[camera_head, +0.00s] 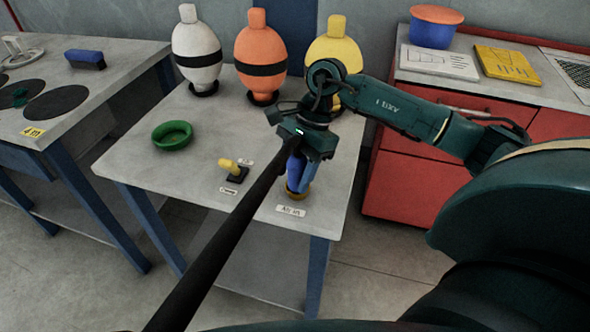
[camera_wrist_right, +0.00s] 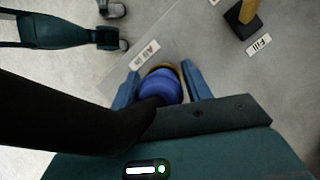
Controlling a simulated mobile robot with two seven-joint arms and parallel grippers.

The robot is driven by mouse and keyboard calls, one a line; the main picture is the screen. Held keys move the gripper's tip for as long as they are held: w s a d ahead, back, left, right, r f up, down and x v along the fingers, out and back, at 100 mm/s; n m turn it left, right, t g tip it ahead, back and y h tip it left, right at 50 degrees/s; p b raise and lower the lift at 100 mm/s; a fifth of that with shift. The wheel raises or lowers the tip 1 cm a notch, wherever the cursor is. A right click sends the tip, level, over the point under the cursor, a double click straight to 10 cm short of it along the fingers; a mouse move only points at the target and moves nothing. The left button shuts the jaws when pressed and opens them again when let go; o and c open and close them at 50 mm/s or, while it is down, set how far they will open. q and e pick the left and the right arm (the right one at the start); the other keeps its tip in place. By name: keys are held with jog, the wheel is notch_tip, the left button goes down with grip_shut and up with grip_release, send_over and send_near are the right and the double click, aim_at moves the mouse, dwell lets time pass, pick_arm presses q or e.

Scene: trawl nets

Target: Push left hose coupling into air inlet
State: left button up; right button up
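My right gripper (camera_head: 300,178) points down over the table's front right corner, its fingers closed around a blue hose coupling (camera_head: 293,168). In the right wrist view the coupling (camera_wrist_right: 161,86) sits between the two blue fingers (camera_wrist_right: 162,88), with the black hose (camera_wrist_right: 70,120) running from it to the left. The air inlet, a brass-yellow ring (camera_head: 296,195), is directly below the coupling, behind the "Air in" label (camera_head: 291,211). Its rim (camera_wrist_right: 163,65) shows just past the coupling. The coupling hides the opening, so I cannot tell how deep it sits. My left gripper is not in view.
A yellow valve handle (camera_head: 229,164) on a black base and a green bowl (camera_head: 172,135) stand to the left. White, orange and yellow floats (camera_head: 261,50) line the table's back. The black hose (camera_head: 225,235) crosses the front of the table diagonally.

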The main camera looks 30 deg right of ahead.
jog(key=shift+o, duration=1.4)
jog(key=s+v, duration=0.1)
jog(key=v, duration=1.2)
jog(key=shift+w, duration=0.5)
